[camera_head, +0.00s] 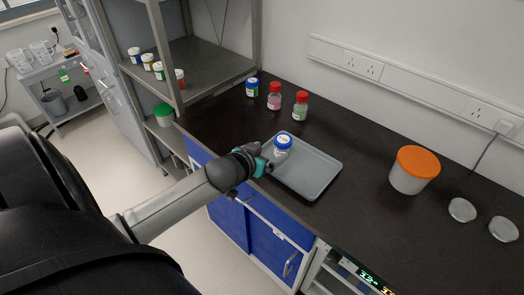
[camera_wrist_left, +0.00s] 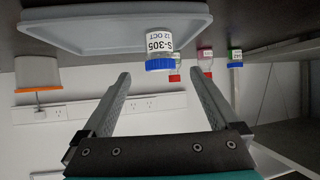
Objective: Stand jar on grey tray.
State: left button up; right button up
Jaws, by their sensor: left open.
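A small clear jar with a blue lid and a white label (camera_head: 283,146) stands upright on the grey tray (camera_head: 312,178), close to the tray's back left part. In the left wrist view, which is upside down, the jar's label (camera_wrist_left: 160,42) reads S-305, and the tray (camera_wrist_left: 80,32) shows behind it. My left gripper (camera_head: 272,161) is just left of and in front of the jar. In the left wrist view its two fingers (camera_wrist_left: 160,74) are spread, with the jar ahead between their tips and nothing held. My right gripper is not in view.
Several lidded bottles, including a red-lidded one (camera_head: 300,106), stand behind the tray on the dark bench. A white tub with an orange lid (camera_head: 412,170) and two round glass dishes (camera_head: 462,210) are to the right. A metal shelf (camera_head: 200,68) rises at the left.

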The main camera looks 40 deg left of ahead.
pick_arm(q)
jog(key=shift+v, duration=1.8)
